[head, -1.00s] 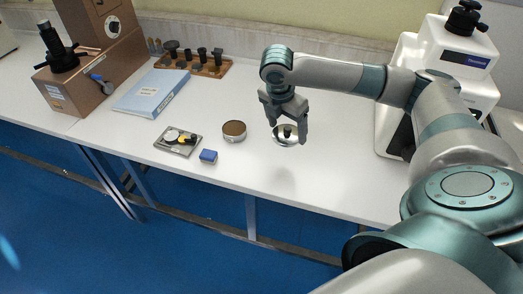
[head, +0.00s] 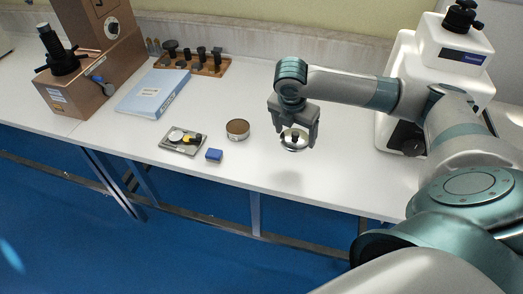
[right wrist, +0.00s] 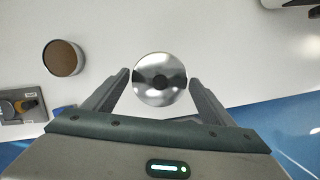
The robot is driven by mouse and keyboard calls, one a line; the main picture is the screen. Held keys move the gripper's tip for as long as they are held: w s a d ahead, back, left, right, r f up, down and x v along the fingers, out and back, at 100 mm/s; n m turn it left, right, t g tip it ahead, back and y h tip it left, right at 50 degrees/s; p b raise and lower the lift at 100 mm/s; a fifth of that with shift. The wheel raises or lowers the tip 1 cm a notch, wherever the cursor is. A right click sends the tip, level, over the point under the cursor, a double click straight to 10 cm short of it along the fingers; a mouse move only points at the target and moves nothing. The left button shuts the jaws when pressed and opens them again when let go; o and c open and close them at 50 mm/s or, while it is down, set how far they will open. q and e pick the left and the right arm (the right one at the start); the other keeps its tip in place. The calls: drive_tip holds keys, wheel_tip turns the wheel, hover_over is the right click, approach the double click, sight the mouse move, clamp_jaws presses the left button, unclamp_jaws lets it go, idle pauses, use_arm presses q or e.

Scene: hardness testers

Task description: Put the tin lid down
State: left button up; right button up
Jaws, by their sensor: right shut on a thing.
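The tin lid (head: 294,144) is a shiny round metal disc with a dark knob in its middle. My right gripper (head: 297,132) is shut on the knob and holds the lid above the white bench, with a soft shadow below. In the right wrist view the lid (right wrist: 160,92) shows between the two fingers (right wrist: 160,79). The open tin (head: 238,127), round with a brown inside, stands on the bench left of the lid, apart from it. It also shows in the right wrist view (right wrist: 63,58). My left gripper is out of view.
A grey tray (head: 170,146) with small parts and a blue block (head: 214,155) lie left of the tin. A blue binder (head: 153,94) and a wooden rack (head: 208,69) are farther back. A white tester (head: 400,125) stands right. The bench under the lid is clear.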

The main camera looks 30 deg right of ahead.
drive_tip(key=w+a+f, duration=0.2)
drive_tip(key=w+a+f+p, duration=0.1)
drive_tip(key=w+a+f, duration=0.1)
drive_tip(key=w, duration=0.1)
drive_tip(key=w+a+f+p, duration=0.1)
drive_tip(key=w+a+f, duration=0.1)
drive_tip(key=a, duration=0.1)
drive_tip(key=shift+w+f, duration=0.1)
drive_tip(key=shift+w, duration=0.2)
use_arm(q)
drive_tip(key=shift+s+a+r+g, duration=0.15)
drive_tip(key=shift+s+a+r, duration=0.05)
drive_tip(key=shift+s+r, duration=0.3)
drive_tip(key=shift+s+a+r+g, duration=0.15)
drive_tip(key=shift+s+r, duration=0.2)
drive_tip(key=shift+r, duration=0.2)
use_arm(e)
drive_tip(key=shift+d, duration=0.1)
drive_tip(key=shift+f+p, duration=0.7)
drive_tip(key=shift+f, duration=0.8)
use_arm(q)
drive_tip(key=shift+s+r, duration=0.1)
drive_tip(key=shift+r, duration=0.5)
use_arm(e)
drive_tip(key=shift+f, duration=0.5)
drive_tip(key=shift+f, duration=0.1)
drive_tip(key=o, duration=1.1)
drive_tip(key=shift+c, duration=0.2)
